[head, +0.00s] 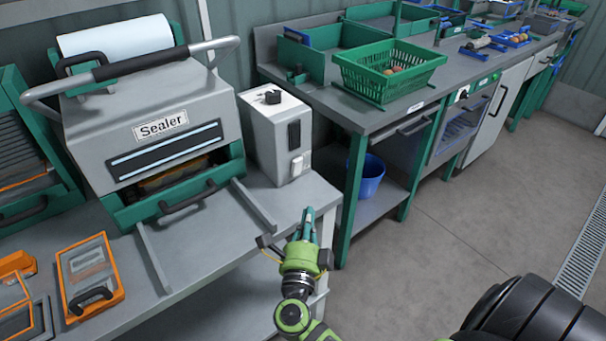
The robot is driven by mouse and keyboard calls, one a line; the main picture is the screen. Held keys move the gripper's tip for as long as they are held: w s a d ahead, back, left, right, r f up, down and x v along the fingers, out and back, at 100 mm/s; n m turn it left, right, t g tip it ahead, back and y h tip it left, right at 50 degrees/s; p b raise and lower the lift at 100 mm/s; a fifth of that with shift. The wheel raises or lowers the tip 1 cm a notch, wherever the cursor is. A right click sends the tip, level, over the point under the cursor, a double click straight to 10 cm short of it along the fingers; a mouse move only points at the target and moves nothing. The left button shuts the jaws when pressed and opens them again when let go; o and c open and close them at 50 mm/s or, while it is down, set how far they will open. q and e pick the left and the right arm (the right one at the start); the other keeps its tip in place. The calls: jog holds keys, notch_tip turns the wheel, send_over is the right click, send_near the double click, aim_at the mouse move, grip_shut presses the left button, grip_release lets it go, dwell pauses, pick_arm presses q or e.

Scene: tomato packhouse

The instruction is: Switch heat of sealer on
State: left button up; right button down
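The sealer (160,128) is a grey machine with a label, a long dark front window and a dark-gripped lever bar across its top. Beside its right side stands a pale control box (258,140). The box has a black knob (270,97) on top, a dark upright panel (294,136) and a small white switch (297,167) low on its front; the switch's position is too small to tell. My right gripper (307,217) is over the bench's front right corner, below and apart from the box. Its fingers are together and empty. My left gripper is not in view.
The bench (225,250) has two grey rails before the sealer's green drawer (170,202). An orange-framed tray (89,275) lies at the left. Right of the box, a worktable holds a green basket (390,72). A blue bucket (371,178) stands beneath.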

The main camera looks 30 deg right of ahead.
aim_at(297, 167)
jog(key=p+x, duration=0.1)
jog(key=x, duration=0.7)
jog(key=shift+w+d+r, duration=0.15)
jog(key=shift+w+d, duration=0.1)
jog(key=w, duration=0.3)
jog(key=shift+w+d+r+p, duration=0.1)
jog(key=shift+w+r+p, duration=0.15)
jog(key=shift+p, duration=0.1)
jog(key=shift+w, duration=0.45)
jog(key=r+p, duration=0.1)
jog(key=p, duration=0.1)
jog(key=n+p, duration=0.1)
jog(key=p, duration=0.2)
jog(key=shift+w+r+g+y, duration=0.35)
jog(key=shift+w+g+y, duration=0.05)
jog(key=shift+f+b, duration=0.3)
jog(key=shift+f, duration=0.15)
